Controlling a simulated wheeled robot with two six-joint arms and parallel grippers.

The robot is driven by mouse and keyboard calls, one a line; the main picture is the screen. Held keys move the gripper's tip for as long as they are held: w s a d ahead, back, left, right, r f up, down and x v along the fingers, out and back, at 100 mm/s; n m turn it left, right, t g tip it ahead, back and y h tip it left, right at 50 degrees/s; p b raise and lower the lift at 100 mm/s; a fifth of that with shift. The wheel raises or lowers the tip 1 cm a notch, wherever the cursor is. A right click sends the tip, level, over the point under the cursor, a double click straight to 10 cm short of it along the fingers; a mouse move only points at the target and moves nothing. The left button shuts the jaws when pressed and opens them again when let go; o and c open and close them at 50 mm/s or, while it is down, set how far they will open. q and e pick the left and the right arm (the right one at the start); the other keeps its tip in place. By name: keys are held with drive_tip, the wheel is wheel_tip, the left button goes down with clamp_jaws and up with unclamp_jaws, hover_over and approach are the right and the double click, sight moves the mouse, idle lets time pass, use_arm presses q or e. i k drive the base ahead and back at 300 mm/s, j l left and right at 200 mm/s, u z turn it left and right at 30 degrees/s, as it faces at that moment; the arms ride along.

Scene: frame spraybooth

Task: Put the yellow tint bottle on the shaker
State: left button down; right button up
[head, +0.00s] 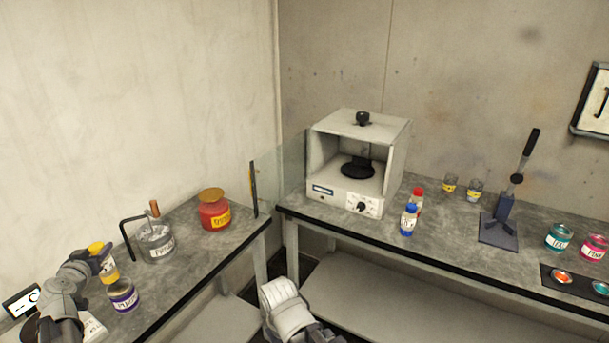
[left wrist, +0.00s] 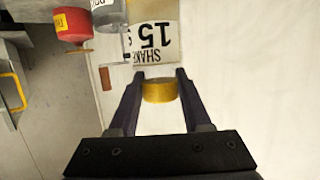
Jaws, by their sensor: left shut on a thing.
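The yellow tint bottle (head: 110,270) has a yellow cap and a pale label, and is at the left of the left bench. My left gripper (head: 97,249) is shut on its cap. In the left wrist view the yellow cap (left wrist: 157,90) sits between the two fingers, with a label reading "SHAKE 15" upside down beyond it. I cannot tell whether the bottle touches the bench. The shaker appears to be the white open-fronted box (head: 345,195) on the right bench, with a black round plate inside and a knob on top.
A purple-labelled jar (head: 123,297) stands close to the bottle. A grey can (head: 155,243) with a stirrer and a red can (head: 213,213) are farther back. A gap separates the benches. Red-capped and blue-capped bottles (head: 409,220) stand just right of the white box.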

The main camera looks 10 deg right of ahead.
sight(358, 169)
drive_tip(key=k+z, duration=0.2)
drive_tip(key=k, duration=0.2)
drive_tip(key=z, duration=1)
drive_tip(key=i, duration=1)
